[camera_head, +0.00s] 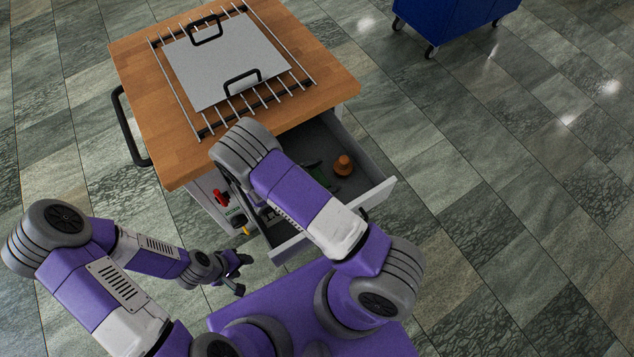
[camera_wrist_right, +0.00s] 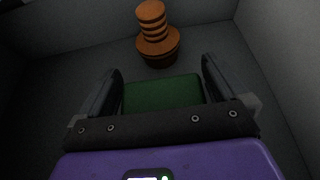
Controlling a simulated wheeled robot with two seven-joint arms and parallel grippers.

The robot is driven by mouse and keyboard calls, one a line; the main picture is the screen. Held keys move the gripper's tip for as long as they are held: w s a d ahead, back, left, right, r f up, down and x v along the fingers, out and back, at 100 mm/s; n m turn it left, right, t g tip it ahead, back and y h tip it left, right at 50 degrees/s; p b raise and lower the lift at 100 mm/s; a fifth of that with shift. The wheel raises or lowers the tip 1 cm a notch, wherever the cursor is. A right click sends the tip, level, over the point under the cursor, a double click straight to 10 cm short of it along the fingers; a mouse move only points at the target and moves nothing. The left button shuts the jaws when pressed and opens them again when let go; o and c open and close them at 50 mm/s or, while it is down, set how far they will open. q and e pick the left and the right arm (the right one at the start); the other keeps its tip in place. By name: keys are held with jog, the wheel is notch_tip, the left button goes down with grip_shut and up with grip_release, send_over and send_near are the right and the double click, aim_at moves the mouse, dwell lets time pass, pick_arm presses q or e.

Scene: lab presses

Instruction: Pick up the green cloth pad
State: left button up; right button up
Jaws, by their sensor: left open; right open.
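The green cloth pad (camera_wrist_right: 163,93) lies on the floor of the open grey drawer (camera_head: 373,194). In the head view only a dark green part of the pad (camera_head: 316,172) shows past my right arm. In the right wrist view my right gripper (camera_wrist_right: 162,78) is open, with its two fingers to either side of the pad; I cannot tell whether they touch it. In the head view my right arm hides the right gripper. My left gripper (camera_head: 236,273) is open and empty, low in front of the cart, left of the drawer.
An orange-brown ribbed object (camera_head: 343,165) stands in the drawer just beyond the pad; it also shows in the wrist view (camera_wrist_right: 157,40). The wooden cart top (camera_head: 150,90) carries a grey plate (camera_head: 220,65) with black handles on a metal rack. A blue wheeled bin (camera_head: 455,18) stands far off.

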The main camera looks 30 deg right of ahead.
jog(key=shift+c, duration=0.5)
jog(key=c, duration=0.7)
jog(key=shift+r, duration=0.1)
